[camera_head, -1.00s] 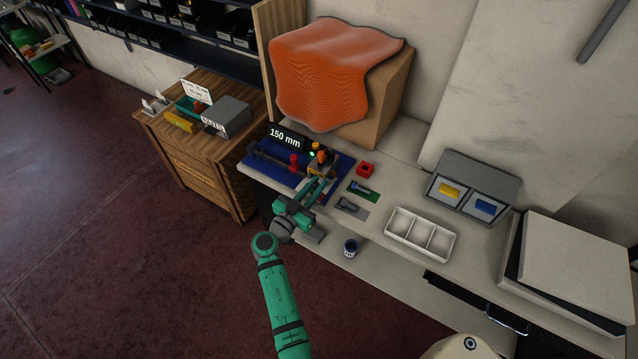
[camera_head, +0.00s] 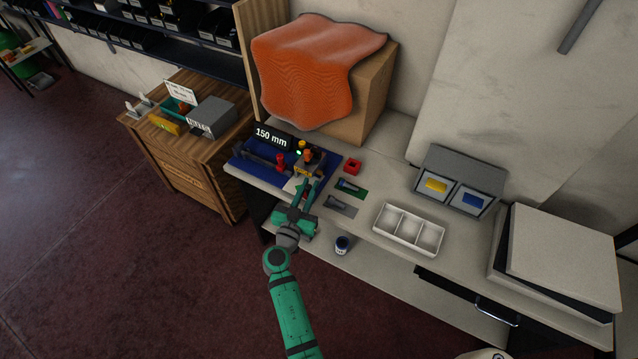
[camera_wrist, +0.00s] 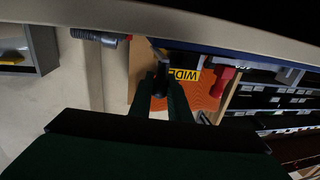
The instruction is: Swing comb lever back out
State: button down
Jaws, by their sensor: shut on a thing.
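My gripper (camera_head: 304,186) is at the front edge of a blue-based fixture (camera_head: 240,166) on the table. In the wrist view, its dark fingers (camera_wrist: 160,88) are shut on a small dark piece, which I take to be the comb lever (camera_wrist: 160,72). A yellow "WIDE" label (camera_wrist: 184,74) shows just right of the fingertips. The fixture's head (camera_head: 309,161) carries yellow and orange parts and a lit green lamp. In the head view my gripper largely hides the lever, so its exact angle cannot be told.
A red knob (camera_head: 280,160) and a "150 mm" display (camera_head: 270,138) are left of the gripper. An orange-draped box (camera_head: 375,100) stands behind.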

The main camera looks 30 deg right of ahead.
jog(key=c, duration=1.7)
grip_release()
jog(key=shift+s+d, duration=0.15)
jog(key=shift+d, duration=0.15)
jog(key=shift+o, duration=0.2)
jog(key=shift+a, duration=0.4)
jog(key=shift+s+a, duration=0.25)
jog(key=shift+a, duration=0.15)
jog(key=v, duration=0.9)
jog(key=shift+s+a, duration=0.3)
